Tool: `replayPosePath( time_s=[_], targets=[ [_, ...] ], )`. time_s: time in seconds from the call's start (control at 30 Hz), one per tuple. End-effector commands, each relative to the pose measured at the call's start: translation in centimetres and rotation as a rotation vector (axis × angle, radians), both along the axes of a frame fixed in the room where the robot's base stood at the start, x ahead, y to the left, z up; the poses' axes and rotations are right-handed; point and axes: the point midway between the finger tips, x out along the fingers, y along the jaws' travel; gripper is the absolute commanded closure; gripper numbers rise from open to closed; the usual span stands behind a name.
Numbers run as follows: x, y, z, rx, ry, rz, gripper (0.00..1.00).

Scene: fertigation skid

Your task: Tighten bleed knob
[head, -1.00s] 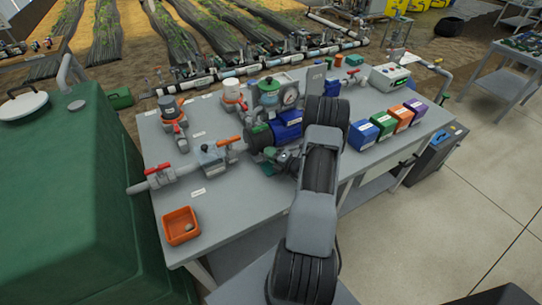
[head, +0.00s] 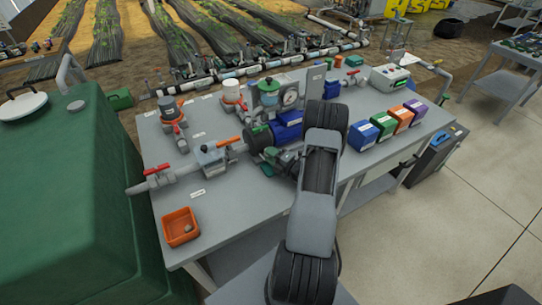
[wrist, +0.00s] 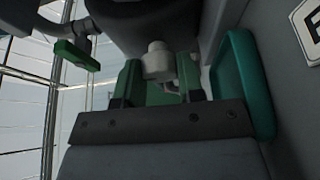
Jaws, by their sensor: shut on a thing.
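My gripper (wrist: 158,88) shows in the wrist view as a dark bar with two green fingers, shut on a small light-grey knob (wrist: 157,58). I take this to be the bleed knob. It sits under a dark rounded body (wrist: 140,14). In the head view my gripper (head: 284,160) is low beside the front of the pump with the blue motor (head: 288,125). The knob cannot be made out there. The knob's far side and the exact finger contact are hidden in the wrist view.
A green lever handle (wrist: 77,55) is at left in the wrist view and a teal rounded part (wrist: 246,85) stands close at right. In the head view, an orange tray (head: 181,227) is on the grey bench (head: 235,215), and coloured boxes (head: 364,135) stand right of my arm.

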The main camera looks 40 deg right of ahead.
Motion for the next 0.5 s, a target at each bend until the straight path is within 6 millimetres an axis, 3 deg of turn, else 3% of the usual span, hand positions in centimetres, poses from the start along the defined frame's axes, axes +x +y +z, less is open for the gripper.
replayPosePath(
  time_s=[0.1, 0.13, 0.2, 0.37, 0.5],
  targets=[
    [0.0, -0.09, 0.02, 0.0, 0.0, -0.003, 0.89],
    [0.0, -0.09, 0.02, 0.0, 0.0, -0.003, 0.63],
    [0.0, -0.08, 0.02, -0.001, 0.0, -0.003, 0.56],
    [0.0, -0.05, 0.01, -0.001, 0.0, -0.001, 0.41],
    [0.01, -0.02, 0.01, -0.001, 0.0, -0.001, 0.4]
  ],
)
